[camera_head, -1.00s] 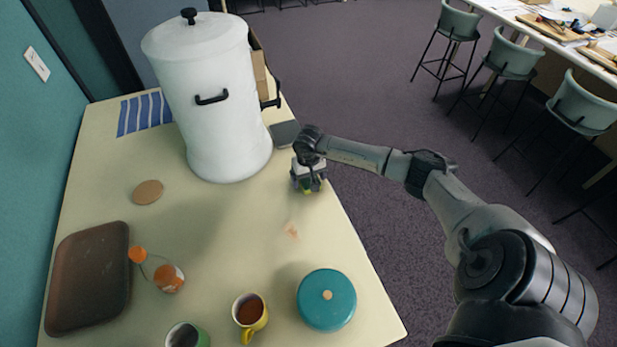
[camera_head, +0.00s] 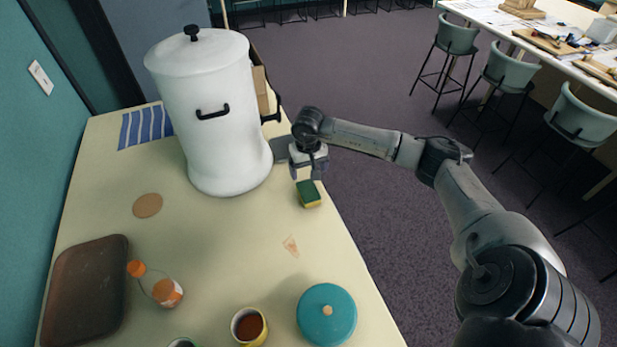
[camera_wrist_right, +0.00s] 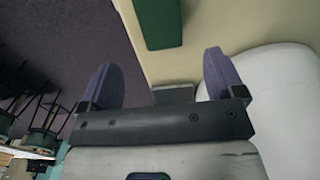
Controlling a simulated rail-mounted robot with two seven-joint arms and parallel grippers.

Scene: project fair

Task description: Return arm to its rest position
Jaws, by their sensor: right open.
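My right arm comes in from the right in the head view. Its gripper (camera_head: 309,176) is above the table's right edge, close to the white lidded pot. In the right wrist view the two purple fingers (camera_wrist_right: 160,78) stand wide apart with nothing between them. A green and yellow sponge (camera_head: 309,194) lies on the table just below and in front of the fingers, apart from them; its green face also shows in the right wrist view (camera_wrist_right: 158,22). My left gripper is in neither view.
The tall white pot (camera_head: 215,120) stands left of the gripper. On the table (camera_head: 215,265) are a brown tray (camera_head: 88,290), a fallen-looking bottle (camera_head: 165,291), a yellow mug (camera_head: 249,326), a teal lidded dish (camera_head: 327,314) and a coaster (camera_head: 147,205). Open floor lies right of the table.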

